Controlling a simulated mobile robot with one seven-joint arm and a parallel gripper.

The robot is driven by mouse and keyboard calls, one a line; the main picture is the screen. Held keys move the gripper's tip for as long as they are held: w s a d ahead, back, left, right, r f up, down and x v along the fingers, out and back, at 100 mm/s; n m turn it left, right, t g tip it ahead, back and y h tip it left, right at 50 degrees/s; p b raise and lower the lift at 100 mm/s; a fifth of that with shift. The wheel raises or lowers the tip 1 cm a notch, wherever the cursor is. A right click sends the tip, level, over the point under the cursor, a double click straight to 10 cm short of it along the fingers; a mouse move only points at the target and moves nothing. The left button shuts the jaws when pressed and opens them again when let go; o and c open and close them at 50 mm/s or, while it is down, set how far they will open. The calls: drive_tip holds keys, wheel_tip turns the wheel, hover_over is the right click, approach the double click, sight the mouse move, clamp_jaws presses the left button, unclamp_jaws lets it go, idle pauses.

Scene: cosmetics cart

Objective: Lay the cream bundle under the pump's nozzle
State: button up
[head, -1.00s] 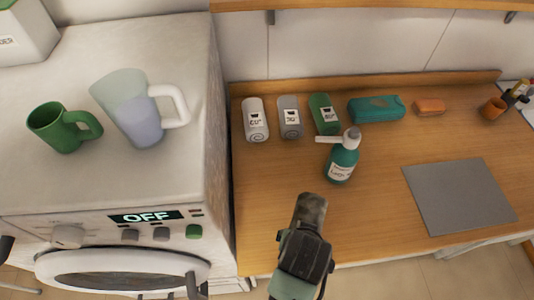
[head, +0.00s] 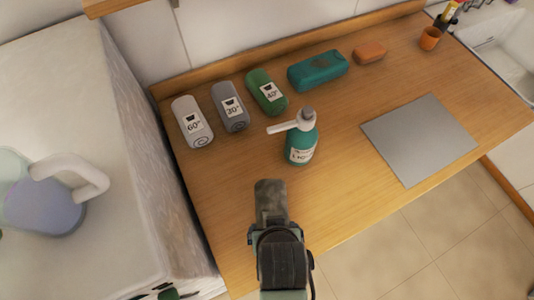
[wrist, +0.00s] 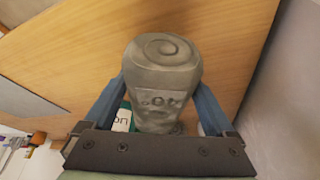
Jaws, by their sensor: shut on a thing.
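My gripper (head: 272,228) is shut on a rolled bundle (head: 270,195), which looks dull grey-beige and seems to be the cream bundle. In the wrist view the bundle (wrist: 162,62) stands between the two blue fingers of my gripper (wrist: 161,92), its spiral end facing away from the palm. The pump bottle (head: 301,147) is teal with a white label and stands upright on the wooden counter. Its white nozzle (head: 282,127) points left. The held bundle is in front and to the left of the bottle, apart from it in the head view. Its height above the counter is unclear.
White (head: 192,124), grey (head: 230,108) and green (head: 266,94) labelled rolls lie behind the bottle on the counter (head: 215,185). A teal pack (head: 317,70), an orange block (head: 369,53) and a grey mat (head: 420,138) are to the right. Wood below the nozzle is bare.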

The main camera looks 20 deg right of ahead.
drive_tip(key=p, duration=0.3)
hover_over(268, 169)
drive_tip(key=s, duration=0.1)
drive_tip(key=shift+a, duration=0.2)
drive_tip(key=shift+f, duration=1.75)
drive_tip(key=shift+f, duration=0.15)
drive_tip(key=o, duration=1.4)
drive_tip(key=shift+s, duration=0.1)
drive_tip(key=v, duration=1.2)
